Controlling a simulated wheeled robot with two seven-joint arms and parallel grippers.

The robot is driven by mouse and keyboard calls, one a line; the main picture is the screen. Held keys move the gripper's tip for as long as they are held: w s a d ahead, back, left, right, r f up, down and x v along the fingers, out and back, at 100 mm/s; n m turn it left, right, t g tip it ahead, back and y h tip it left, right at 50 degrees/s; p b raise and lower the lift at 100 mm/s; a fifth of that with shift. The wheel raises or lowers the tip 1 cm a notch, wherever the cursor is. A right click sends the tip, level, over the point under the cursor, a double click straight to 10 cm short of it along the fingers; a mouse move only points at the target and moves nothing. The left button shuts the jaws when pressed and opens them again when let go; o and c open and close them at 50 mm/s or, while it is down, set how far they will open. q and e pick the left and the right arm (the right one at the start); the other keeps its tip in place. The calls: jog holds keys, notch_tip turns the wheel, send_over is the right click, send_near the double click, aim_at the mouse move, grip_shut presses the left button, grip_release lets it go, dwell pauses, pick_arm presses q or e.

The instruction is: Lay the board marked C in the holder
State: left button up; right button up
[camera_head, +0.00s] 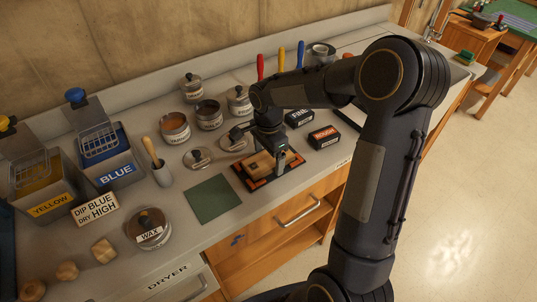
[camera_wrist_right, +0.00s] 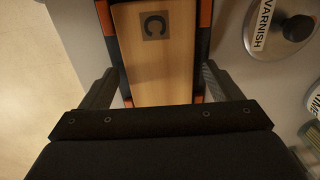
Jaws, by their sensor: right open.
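The wooden board marked C (camera_wrist_right: 155,65) lies flat between the black and orange rails of the holder (camera_wrist_right: 205,14) in the right wrist view. In the head view the board (camera_head: 258,163) sits in the holder (camera_head: 256,187) near the counter's front edge, partly hidden by my arm. My right gripper (camera_head: 275,162) is over the board. In the wrist view its fingers (camera_wrist_right: 159,82) are spread wide, one on each side of the board, with gaps beside it. I cannot tell its exact height above the board. My left gripper is not in view.
A green mat (camera_head: 213,198) lies left of the holder. The rough block (camera_head: 324,137) and fine block (camera_head: 299,118) stand to the right. Behind are several open tins and lidded pots, with a varnish-labelled lid (camera_wrist_right: 290,28) nearby. The wax tin (camera_head: 149,228) and bins stand left.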

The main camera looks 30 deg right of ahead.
aim_at(268, 158)
notch_tip(268, 158, up, 12)
jog(key=f, duration=0.1)
jog(key=s+a+n+t+y, duration=0.2)
jog(key=s+n, duration=0.5)
jog(key=s, duration=0.4)
jog(key=s+a+n+t+y, duration=0.1)
jog(key=s+a+n+t, duration=0.2)
jog(key=s+a+n, duration=0.2)
jog(key=s+n, duration=0.3)
jog(key=s, duration=0.3)
jog(key=shift+a+f+t+y, duration=0.15)
jog(key=shift+f+t+y, duration=0.15)
jog(key=shift+y, duration=0.1)
